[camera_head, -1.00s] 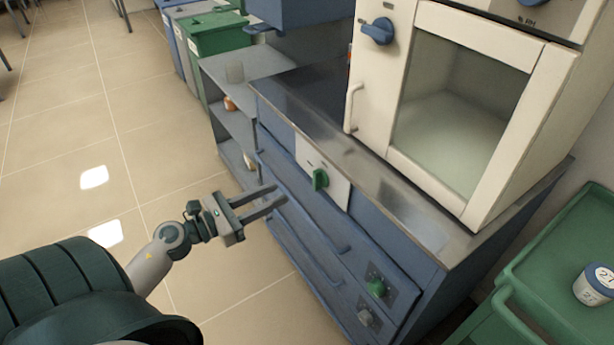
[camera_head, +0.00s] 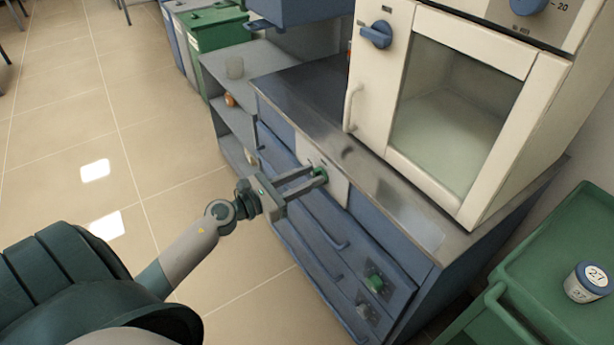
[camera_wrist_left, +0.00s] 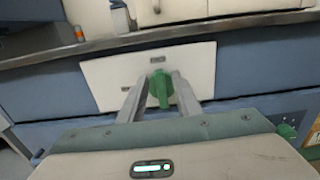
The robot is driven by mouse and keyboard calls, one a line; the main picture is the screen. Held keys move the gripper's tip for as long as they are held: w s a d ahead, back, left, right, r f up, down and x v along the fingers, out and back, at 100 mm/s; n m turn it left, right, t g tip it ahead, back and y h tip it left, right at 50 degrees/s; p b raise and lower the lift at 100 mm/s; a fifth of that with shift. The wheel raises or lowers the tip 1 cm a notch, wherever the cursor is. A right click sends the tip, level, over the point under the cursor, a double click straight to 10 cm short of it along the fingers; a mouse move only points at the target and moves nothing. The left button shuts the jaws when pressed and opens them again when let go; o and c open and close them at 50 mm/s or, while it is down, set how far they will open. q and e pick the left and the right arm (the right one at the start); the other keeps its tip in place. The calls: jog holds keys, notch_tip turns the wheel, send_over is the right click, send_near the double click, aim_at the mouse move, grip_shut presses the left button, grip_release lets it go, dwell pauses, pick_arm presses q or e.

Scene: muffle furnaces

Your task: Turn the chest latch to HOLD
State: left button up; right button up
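The chest latch is a green knob (camera_head: 320,173) on a pale plate (camera_head: 337,186) on the front of the blue chest. My left gripper (camera_head: 317,175) reaches it from the left, its two fingers around the knob. In the left wrist view the green knob (camera_wrist_left: 160,89) sits between the fingertips (camera_wrist_left: 160,84), one on each side. The fingers look spread, and I cannot tell whether they touch the knob. Small labels on the plate are too small to read. My right gripper is not in view.
A cream furnace (camera_head: 382,120) with a blue knob (camera_head: 376,34) stands on the metal top. Lower drawers carry a second green knob (camera_head: 374,283). A green cart (camera_head: 560,250) with a numbered jar (camera_head: 588,282) is at right.

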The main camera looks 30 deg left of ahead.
pick_arm(q)
grip_shut()
pick_arm(e)
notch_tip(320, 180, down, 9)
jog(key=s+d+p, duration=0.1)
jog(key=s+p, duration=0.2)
jog(key=p, duration=0.1)
pick_arm(q)
jog(key=n+p, duration=0.1)
jog(key=n, duration=0.5)
jog(key=a+f+n+p, duration=0.1)
jog(key=n, duration=0.5)
jog(key=a+f+n+p, duration=0.1)
jog(key=n, duration=0.4)
jog(key=shift+w+n, duration=0.4)
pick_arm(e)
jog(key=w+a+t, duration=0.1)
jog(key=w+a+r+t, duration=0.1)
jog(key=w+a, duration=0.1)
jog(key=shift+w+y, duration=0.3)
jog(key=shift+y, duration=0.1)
pick_arm(q)
jog(key=shift+p, duration=0.3)
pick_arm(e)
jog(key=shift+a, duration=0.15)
pick_arm(q)
grip_release()
